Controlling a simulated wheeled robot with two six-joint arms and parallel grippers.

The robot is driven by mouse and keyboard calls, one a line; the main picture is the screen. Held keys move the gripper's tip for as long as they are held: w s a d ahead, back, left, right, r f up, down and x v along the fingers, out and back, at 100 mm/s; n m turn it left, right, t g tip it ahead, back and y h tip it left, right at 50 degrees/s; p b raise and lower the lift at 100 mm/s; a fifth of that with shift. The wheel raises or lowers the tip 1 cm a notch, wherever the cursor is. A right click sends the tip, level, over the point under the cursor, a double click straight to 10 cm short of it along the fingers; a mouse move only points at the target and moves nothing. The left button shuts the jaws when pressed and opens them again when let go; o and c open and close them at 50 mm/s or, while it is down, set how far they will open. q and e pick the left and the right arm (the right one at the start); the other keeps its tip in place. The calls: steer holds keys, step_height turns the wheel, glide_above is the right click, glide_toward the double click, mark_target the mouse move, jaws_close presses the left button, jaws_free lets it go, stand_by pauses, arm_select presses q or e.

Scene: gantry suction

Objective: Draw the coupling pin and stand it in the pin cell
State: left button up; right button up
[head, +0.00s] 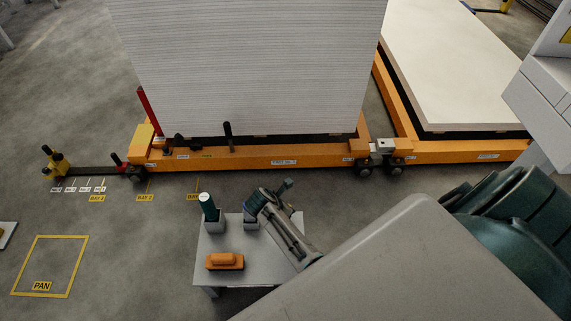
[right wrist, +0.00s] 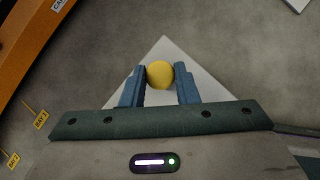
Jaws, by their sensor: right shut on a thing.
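My right gripper (right wrist: 160,70) is shut on the coupling pin (right wrist: 160,76), seen end-on as a round yellow top between the two blue fingers. In the head view my right gripper (head: 270,198) is over the back right of the small grey table (head: 258,268); the pin cannot be made out there. A grey cell (head: 250,223) shows on the table just below the gripper, partly hidden by it. I cannot tell whether the pin is inside this cell or above it. My left gripper is not in view.
Behind are two orange carts, the left (head: 280,155) bearing a tall white stack, meeting at a coupling (head: 383,148).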

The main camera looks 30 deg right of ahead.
steer(key=shift+f, duration=0.1)
steer(key=shift+f+b, duration=1.3)
steer(key=shift+f, duration=1.25)
steer(key=o, duration=1.1)
steer(key=shift+a+r, duration=0.1)
steer(key=p+v, duration=0.3)
steer(key=v, duration=0.7)
steer(key=shift+a+r, duration=0.1)
steer(key=shift+r, duration=0.15)
steer(key=shift+s, duration=0.1)
